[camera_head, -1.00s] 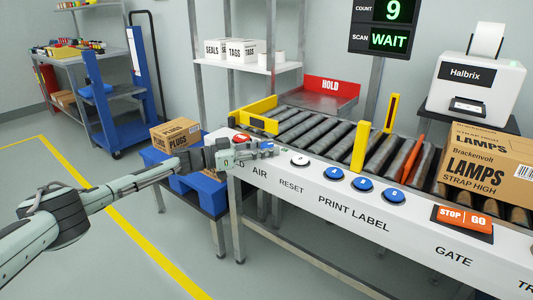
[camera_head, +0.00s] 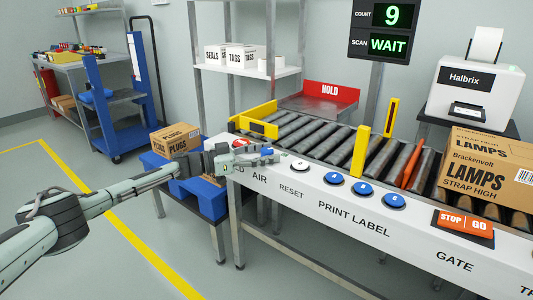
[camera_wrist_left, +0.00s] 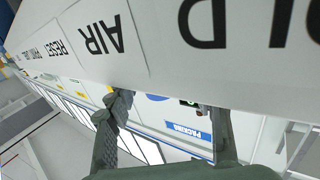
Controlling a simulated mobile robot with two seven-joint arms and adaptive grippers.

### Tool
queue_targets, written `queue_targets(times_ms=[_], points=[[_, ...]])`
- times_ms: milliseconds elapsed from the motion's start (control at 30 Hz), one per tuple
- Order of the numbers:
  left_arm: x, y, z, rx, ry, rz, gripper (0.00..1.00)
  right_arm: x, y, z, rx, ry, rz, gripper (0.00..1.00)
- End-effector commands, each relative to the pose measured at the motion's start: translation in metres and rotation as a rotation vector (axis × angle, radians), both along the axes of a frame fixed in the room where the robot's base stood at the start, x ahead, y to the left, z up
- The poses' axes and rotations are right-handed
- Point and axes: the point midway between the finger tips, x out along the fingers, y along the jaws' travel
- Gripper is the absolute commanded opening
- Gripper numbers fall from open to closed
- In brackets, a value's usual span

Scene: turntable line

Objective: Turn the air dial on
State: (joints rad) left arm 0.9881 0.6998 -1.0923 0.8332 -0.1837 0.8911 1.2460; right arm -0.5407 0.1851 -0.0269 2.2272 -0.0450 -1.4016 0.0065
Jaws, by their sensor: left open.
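The white control panel (camera_head: 330,197) runs along the near side of the roller line, and its AIR label (camera_head: 259,177) is readable. My left gripper (camera_head: 258,157) is over the panel's left end, just above that label, and it hides the spot where an air dial might sit. I cannot make out the dial or its setting. In the left wrist view, the two fingers of my left gripper (camera_wrist_left: 170,105) are apart with nothing seen between them. The AIR lettering (camera_wrist_left: 103,38) appears upside down above them. My right gripper is not in view.
A white RESET button (camera_head: 300,164) and blue print buttons (camera_head: 363,189) lie to the right along the panel. A PLUGS box (camera_head: 175,138) stands on a blue stand behind my arm.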

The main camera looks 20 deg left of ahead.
Motion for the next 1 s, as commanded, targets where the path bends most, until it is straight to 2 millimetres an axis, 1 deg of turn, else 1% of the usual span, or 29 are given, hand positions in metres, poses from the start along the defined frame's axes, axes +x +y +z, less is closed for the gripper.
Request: queue_targets(times_ms=[167, 400, 600, 767, 1000], points=[[-0.015, 0.022, -0.001, 0.002, 0.001, 0.003, 0.53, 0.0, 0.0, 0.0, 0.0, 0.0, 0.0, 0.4], [-0.045, 0.064, -0.001, 0.002, 0.003, 0.005, 0.53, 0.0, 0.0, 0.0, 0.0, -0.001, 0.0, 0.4], [-0.063, 0.088, 0.0, 0.002, 0.001, 0.003, 0.53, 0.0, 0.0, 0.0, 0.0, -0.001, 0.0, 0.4], [-0.069, 0.095, 0.0, 0.001, 0.001, 0.001, 0.53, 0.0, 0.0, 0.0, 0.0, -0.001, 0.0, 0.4], [-0.069, 0.096, 0.0, 0.0, 0.0, 0.002, 0.53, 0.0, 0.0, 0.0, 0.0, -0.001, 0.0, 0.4]])
